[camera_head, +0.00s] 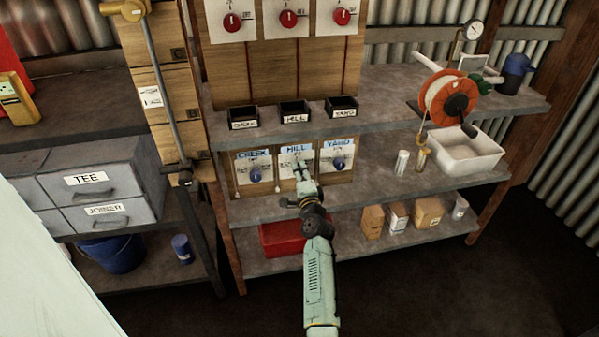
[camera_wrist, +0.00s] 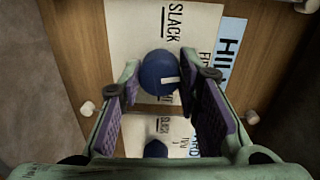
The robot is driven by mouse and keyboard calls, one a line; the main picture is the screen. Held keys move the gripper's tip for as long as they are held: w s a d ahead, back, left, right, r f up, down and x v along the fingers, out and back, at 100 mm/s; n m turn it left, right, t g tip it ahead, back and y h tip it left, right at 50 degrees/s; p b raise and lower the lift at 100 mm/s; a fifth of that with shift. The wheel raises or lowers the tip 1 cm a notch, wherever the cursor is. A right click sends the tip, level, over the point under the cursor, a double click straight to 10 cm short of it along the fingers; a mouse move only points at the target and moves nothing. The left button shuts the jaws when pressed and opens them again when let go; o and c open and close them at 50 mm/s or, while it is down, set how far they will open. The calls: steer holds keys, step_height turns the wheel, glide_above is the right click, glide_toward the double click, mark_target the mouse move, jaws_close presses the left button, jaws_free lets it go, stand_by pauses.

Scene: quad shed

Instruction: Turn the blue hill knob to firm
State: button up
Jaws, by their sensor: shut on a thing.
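The blue hill knob (camera_wrist: 157,70) is round and has a white mark, which points to the right in the wrist view. It sits on a pale panel with a blue HILL label (camera_wrist: 229,45). The word SLACK shows beside the knob, and the FIRM lettering is partly hidden by a finger. My gripper (camera_wrist: 160,84) is shut on the knob, one finger on each side. In the head view my gripper (camera_head: 304,184) reaches the middle panel (camera_head: 291,154) of three and hides the knob.
The creek knob (camera_head: 255,175) and yard knob (camera_head: 339,163) flank the hill panel. The yard panel's knob is close below in the wrist view (camera_wrist: 156,149). A shelf with labelled black bins (camera_head: 294,117) overhangs the panels. Jars and a white tub (camera_head: 466,160) stand to the right.

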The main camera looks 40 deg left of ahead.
steer(key=shift+m, duration=1)
steer(key=o, duration=1.1)
steer(key=shift+o, duration=0.2)
steer(key=shift+s+d, duration=0.1)
steer(key=v, duration=1.1)
steer(key=shift+s+d, duration=0.2)
steer(key=shift+d, duration=0.15)
